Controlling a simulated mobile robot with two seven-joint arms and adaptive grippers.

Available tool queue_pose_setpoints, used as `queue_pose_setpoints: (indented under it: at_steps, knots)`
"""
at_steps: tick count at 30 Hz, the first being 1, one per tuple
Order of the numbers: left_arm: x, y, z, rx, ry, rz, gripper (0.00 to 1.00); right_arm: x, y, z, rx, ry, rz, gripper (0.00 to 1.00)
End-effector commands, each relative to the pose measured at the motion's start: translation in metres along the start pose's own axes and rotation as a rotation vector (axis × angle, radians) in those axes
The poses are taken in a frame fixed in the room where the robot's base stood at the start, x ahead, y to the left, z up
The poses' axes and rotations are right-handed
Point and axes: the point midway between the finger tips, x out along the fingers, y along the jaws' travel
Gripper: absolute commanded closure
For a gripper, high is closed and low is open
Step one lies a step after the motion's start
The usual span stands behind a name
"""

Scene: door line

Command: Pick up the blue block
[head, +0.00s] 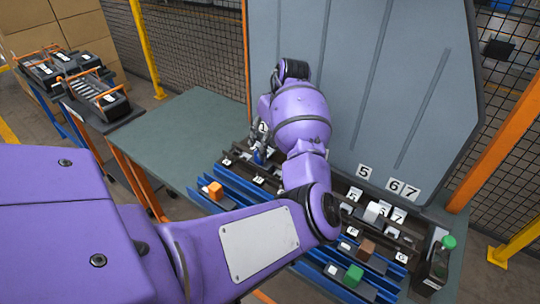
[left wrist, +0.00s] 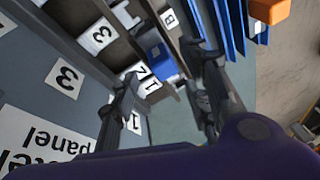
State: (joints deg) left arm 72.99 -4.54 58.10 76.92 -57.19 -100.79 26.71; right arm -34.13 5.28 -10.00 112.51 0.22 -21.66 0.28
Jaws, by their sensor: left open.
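In the left wrist view the blue block (left wrist: 158,60) shows in a slot beside a tag marked 2. My left gripper (head: 262,138) is above that end of the rack, partly hidden by its own arm. In the left wrist view my left gripper (left wrist: 168,72) has its fingers wide apart, with the block showing in the gap beyond them. Nothing is held. Contact with the block is not visible. My right gripper is in neither view.
An orange block (head: 213,190) and a green block (head: 353,275) lie on blue rails in front. A brown block (head: 365,248) and a white block (head: 372,212) are at the right. A green-capped bottle (head: 440,258) stands at the right end. The left tabletop (head: 185,130) is clear.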

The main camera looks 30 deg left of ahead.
Motion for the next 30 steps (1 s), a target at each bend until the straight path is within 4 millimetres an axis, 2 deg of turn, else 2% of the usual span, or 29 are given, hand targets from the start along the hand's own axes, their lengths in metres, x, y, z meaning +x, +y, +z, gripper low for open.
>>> queue_pose_setpoints:
  at_steps: [3,11,20,30]
  knots:
    - [0.012,-0.001,0.000,0.002,0.000,0.003,0.57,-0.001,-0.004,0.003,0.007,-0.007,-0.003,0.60]
    - [0.048,-0.004,-0.002,0.003,0.002,0.005,0.57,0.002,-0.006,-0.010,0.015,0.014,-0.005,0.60]
    - [0.052,-0.004,-0.002,0.002,0.003,0.007,0.57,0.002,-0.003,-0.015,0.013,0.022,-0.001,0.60]
    - [0.052,-0.004,-0.002,0.002,0.003,0.006,1.00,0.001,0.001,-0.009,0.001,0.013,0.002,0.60]
